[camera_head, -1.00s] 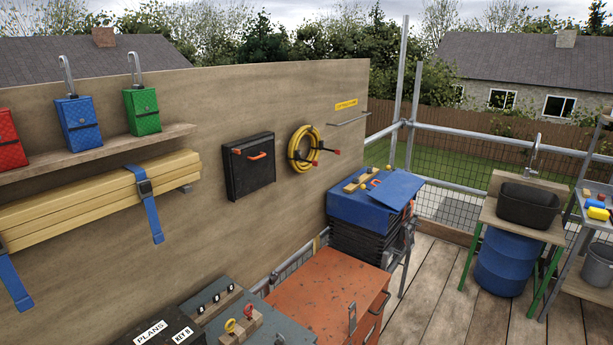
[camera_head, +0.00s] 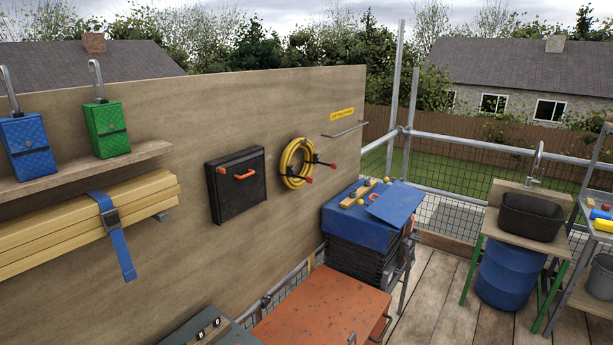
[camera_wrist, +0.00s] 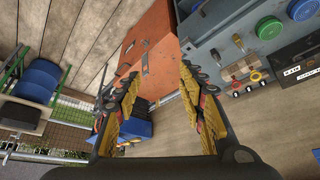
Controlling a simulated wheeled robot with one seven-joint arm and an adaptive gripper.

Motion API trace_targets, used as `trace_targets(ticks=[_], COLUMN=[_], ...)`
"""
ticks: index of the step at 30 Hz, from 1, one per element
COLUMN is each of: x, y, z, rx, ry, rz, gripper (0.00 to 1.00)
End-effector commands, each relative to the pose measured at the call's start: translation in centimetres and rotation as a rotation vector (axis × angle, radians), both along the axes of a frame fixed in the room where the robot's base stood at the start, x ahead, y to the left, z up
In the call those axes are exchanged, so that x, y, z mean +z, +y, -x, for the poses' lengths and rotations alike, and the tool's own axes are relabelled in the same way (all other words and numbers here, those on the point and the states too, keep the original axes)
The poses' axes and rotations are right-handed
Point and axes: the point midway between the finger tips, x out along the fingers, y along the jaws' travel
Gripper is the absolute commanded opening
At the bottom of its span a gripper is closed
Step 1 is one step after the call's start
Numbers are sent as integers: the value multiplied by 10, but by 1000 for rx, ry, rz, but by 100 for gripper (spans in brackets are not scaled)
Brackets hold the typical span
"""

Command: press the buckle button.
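A dark buckle (camera_head: 110,217) sits on a blue strap (camera_head: 122,255) around a bundle of yellow timber battens (camera_head: 50,238) at the left of the head view. The battens rest against the wooden wall below a shelf. The button on the buckle is too small to make out. My gripper (camera_wrist: 160,72) shows only in the wrist view, its two fingers spread apart with nothing between them. The buckle cannot be made out in the wrist view, and my gripper is well away from anything it could touch.
A shelf (camera_head: 80,174) with blue (camera_head: 28,146) and green (camera_head: 106,130) pouches juts out above the battens. A black case (camera_head: 237,187) and a yellow hose (camera_head: 297,163) hang on the wall. An orange chest (camera_head: 325,308) stands below.

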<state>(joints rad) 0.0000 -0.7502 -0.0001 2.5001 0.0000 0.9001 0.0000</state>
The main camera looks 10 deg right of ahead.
Motion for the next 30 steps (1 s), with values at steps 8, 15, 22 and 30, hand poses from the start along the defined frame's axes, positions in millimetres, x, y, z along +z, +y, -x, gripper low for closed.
trace_targets(ticks=[8, 15, 22, 30], x=[0, 0, 0, 0], y=[0, 0, 0, 0], z=[0, 0, 0, 0], rx=[0, 0, 0, 0], ry=[0, 0, 0, 0], rz=[0, 0, 0, 0], gripper=[40, 40, 32, 16])
